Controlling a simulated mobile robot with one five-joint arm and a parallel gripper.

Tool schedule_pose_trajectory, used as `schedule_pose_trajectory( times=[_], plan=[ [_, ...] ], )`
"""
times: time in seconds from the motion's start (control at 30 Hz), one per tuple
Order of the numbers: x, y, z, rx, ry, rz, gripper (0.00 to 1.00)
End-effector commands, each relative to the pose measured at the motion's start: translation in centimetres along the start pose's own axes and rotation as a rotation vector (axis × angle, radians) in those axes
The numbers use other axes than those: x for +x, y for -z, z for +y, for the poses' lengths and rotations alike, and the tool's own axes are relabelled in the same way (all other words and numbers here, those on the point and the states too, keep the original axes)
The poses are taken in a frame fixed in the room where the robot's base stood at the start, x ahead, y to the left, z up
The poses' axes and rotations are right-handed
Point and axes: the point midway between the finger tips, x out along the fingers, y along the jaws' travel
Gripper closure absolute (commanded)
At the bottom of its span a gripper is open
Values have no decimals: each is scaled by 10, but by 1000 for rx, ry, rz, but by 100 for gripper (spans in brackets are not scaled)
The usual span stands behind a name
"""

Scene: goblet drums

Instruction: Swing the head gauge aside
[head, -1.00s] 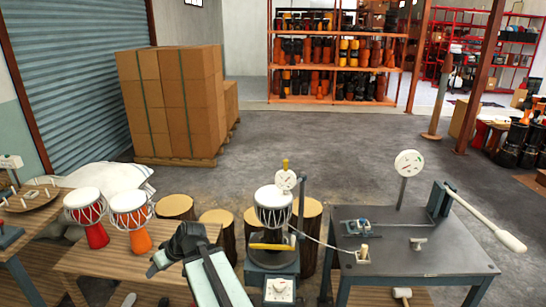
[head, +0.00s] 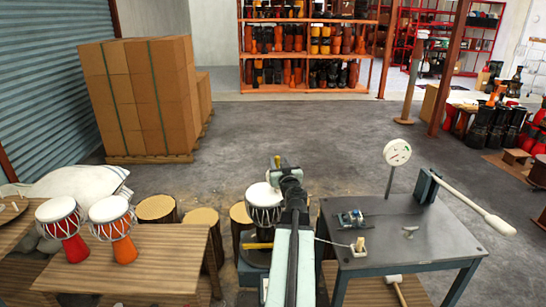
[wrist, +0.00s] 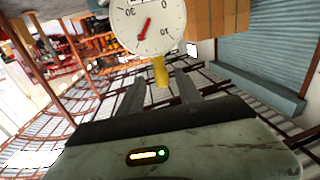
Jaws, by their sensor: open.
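The head gauge, a round white dial with a red needle, shows at the top of the wrist view (wrist: 165,25), upside down. Its yellow knob (wrist: 160,70) appears between the tips of my open gripper (wrist: 159,78); I cannot tell whether they touch it. In the head view the yellow knob (head: 277,160) shows above my gripper (head: 290,175), which hides most of the dial. The white-headed goblet drum (head: 262,215) stands in its stand below the gauge, partly hidden by my arm.
A grey metal table (head: 430,235) at right carries a second dial (head: 397,152) and a long white-handled lever (head: 470,205). A red drum (head: 63,230) and an orange drum (head: 113,230) stand on a wooden bench (head: 150,265) at left. Log stumps (head: 203,218) stand behind.

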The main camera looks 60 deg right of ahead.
Motion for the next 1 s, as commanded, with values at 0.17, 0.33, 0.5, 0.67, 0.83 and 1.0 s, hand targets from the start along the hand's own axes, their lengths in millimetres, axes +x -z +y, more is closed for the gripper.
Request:
schedule_pose_trajectory(
  times=[0.17,0.33,0.5,0.67,0.83,1.0],
  plan=[
    [39,0,-4,0,7,0,58],
    [58,0,-5,0,7,0,58],
    [57,0,-6,0,7,0,58],
    [57,0,-6,0,8,0,89],
    [57,0,-7,0,9,0,100],
    [57,0,-7,0,9,0,100]
  ],
)
